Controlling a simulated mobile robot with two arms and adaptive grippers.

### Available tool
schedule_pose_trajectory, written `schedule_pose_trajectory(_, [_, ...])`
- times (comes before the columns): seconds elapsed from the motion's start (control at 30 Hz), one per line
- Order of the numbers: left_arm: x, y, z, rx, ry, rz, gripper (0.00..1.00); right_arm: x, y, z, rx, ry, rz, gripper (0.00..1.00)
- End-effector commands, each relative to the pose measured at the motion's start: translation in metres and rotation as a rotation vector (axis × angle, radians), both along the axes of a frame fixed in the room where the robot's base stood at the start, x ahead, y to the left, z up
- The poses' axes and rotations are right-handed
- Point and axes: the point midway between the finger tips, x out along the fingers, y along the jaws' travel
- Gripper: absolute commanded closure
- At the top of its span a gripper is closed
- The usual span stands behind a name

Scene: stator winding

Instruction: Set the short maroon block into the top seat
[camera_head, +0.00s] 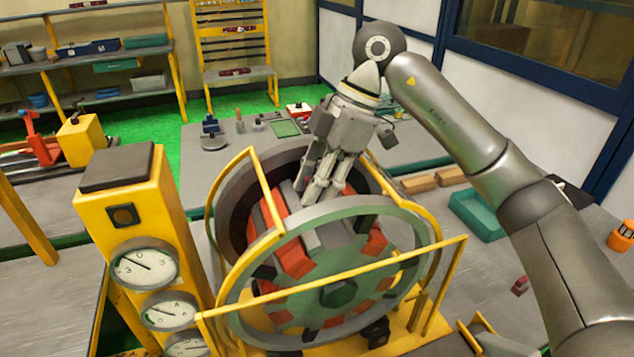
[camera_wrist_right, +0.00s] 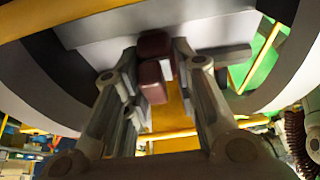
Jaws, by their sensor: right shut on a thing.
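My right gripper (camera_head: 322,192) reaches down into the upper part of the round stator (camera_head: 400,219), among its red and grey segments. In the right wrist view, the fingers of my right gripper (camera_wrist_right: 155,75) are shut on the short maroon block (camera_wrist_right: 152,83), which shows as two maroon parts with a pale bit beside them. Pale grey stator surfaces lie just beyond the fingertips. In the head view the fingers hide the block. The top seat is not clearly visible behind the gripper, and I cannot tell whether the block touches it. My left gripper is not in view.
Yellow rails (camera_head: 340,281) surround the stator. A yellow gauge post (camera_head: 150,215) stands close at left. A teal tray (camera_head: 478,215), tan blocks (camera_head: 419,183) and a small maroon piece (camera_head: 520,285) lie on the grey table at right. Shelves stand at the back left.

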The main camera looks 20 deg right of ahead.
Motion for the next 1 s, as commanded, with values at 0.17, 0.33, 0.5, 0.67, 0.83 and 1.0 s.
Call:
schedule_pose_trajectory(0.17, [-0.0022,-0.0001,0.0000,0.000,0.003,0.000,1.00,0.0001,-0.0001,0.0007,0.001,-0.001,0.000,1.00])
schedule_pose_trajectory(0.33, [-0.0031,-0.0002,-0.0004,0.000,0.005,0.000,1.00,0.0002,-0.0001,0.0003,0.001,-0.001,0.000,1.00])
schedule_pose_trajectory(0.5, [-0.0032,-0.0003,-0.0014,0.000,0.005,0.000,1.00,0.0002,-0.0001,-0.0025,0.001,-0.001,0.000,1.00])
schedule_pose_trajectory(0.67, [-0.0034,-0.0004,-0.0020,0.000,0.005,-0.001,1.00,0.0002,-0.0001,-0.0051,0.001,-0.001,0.000,0.71])
schedule_pose_trajectory(0.83, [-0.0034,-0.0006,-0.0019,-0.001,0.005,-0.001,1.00,0.0001,0.0000,-0.0051,0.000,-0.001,0.000,0.49])
schedule_pose_trajectory(1.0, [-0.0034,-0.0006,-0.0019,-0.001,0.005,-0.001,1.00,0.0001,0.0000,-0.0052,0.000,0.000,0.000,0.48])
